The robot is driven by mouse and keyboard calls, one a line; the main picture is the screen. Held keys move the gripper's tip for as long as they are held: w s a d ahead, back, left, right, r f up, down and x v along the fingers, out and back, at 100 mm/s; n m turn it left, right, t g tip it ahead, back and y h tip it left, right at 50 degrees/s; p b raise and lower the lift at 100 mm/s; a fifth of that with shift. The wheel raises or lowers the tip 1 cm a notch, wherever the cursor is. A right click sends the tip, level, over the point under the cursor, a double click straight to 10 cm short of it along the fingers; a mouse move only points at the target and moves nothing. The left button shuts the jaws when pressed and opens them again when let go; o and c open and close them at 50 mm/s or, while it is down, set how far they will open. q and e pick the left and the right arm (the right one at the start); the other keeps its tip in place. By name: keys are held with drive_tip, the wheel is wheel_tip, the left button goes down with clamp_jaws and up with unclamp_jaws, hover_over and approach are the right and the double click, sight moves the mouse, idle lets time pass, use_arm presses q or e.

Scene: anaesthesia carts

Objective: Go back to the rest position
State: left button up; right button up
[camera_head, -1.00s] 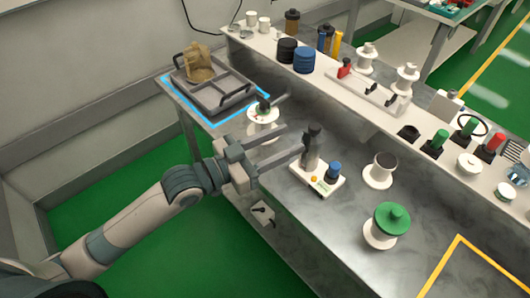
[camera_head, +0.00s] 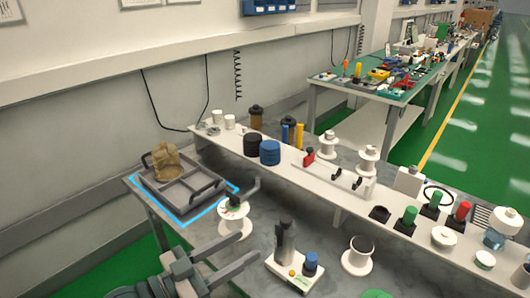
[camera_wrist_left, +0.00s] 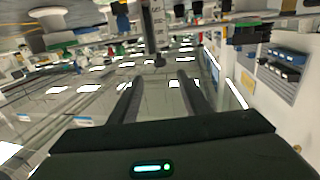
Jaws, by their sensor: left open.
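My left gripper (camera_head: 247,249) is at the bottom of the head view, its two fingers apart with nothing between them. It is left of a small white device with a blue knob (camera_head: 310,263) and in front of a white spool (camera_head: 234,218); I cannot tell its height over the bench. In the left wrist view the open fingers (camera_wrist_left: 157,85) also show with an empty gap. My right gripper is in neither view.
A grey tray (camera_head: 207,195) holding a brown bag (camera_head: 167,163) sits in a blue outline at the bench's left end. A white shelf (camera_head: 330,184) with spools and several coloured parts runs along the bench. Another white spool (camera_head: 357,259) stands on the right. Green floor lies left.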

use_arm(q)
drive_tip(key=s+a+f+n+g+y, duration=0.1)
drive_tip(key=s+a+f+n+y, duration=0.2)
drive_tip(key=f, duration=0.5)
drive_tip(key=s+a+f+n+g+y, duration=0.1)
drive_tip(key=s+f+y, duration=0.25)
drive_tip(key=f, duration=0.45)
drive_tip(key=s+a+f+n+g+y, duration=0.2)
drive_tip(key=s+a+f+g+y, duration=0.15)
drive_tip(key=s+f, duration=0.45)
drive_tip(key=s+a+f+n+g+y, duration=0.1)
drive_tip(key=s+a+f+g+y, duration=0.3)
drive_tip(key=s, duration=0.5)
wheel_tip(320, 180, down, 24)
drive_tip(key=w+t+h, duration=0.1)
drive_tip(key=w, duration=0.1)
drive_tip(key=s+f, duration=0.5)
drive_tip(key=f, duration=0.4)
drive_tip(key=s+f, duration=0.6)
drive_tip(key=f, duration=0.3)
drive_tip(key=shift+f+h, duration=0.3)
drive_tip(key=shift+f, duration=0.1)
